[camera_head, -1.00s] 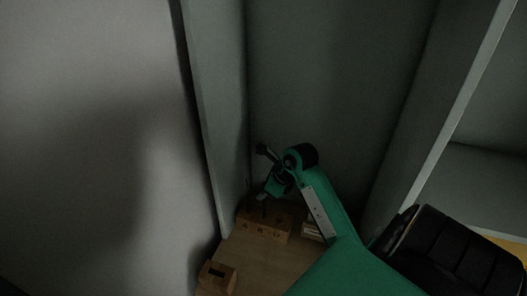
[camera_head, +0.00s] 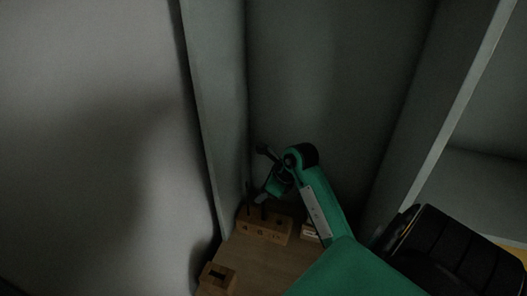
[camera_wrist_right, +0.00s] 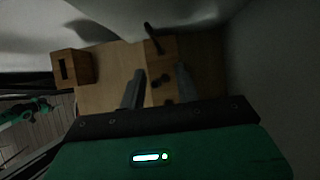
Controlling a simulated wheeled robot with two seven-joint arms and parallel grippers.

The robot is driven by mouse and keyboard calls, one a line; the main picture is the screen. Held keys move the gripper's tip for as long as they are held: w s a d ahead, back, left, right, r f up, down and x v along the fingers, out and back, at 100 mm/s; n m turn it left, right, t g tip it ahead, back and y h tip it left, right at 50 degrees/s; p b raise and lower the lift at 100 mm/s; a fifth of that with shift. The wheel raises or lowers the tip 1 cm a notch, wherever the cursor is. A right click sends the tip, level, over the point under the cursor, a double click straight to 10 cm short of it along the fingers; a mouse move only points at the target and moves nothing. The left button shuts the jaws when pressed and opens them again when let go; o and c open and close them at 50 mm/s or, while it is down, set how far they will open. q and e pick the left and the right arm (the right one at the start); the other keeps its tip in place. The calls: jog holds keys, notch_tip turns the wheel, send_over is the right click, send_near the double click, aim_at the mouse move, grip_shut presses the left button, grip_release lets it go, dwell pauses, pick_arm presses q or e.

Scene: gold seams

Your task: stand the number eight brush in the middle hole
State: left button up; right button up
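A wooden block (camera_head: 265,230) with a row of holes stands on the wooden surface, below my right gripper (camera_head: 262,199). In the head view a dark thin brush (camera_head: 263,212) stands upright at the block's middle hole, under the fingertips. Another dark stick (camera_head: 248,211) stands at the left hole; it leans across the wrist view (camera_wrist_right: 153,41). The right hole looks empty. In the wrist view the fingers of my right gripper (camera_wrist_right: 159,88) are apart, with the block and a dark brush end (camera_wrist_right: 159,79) seen between them. Brush numbers are unreadable. My left gripper is not in view.
A small slotted wooden block (camera_head: 217,277) stands at the front left; it also shows in the wrist view (camera_wrist_right: 73,67). Grey walls close in at left and behind. The wooden surface (camera_head: 262,262) in front is clear.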

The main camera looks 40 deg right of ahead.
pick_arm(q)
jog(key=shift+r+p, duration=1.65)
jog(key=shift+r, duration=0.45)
pick_arm(e)
jog(key=shift+a+r, duration=0.15)
jog(key=shift+r, duration=2.1)
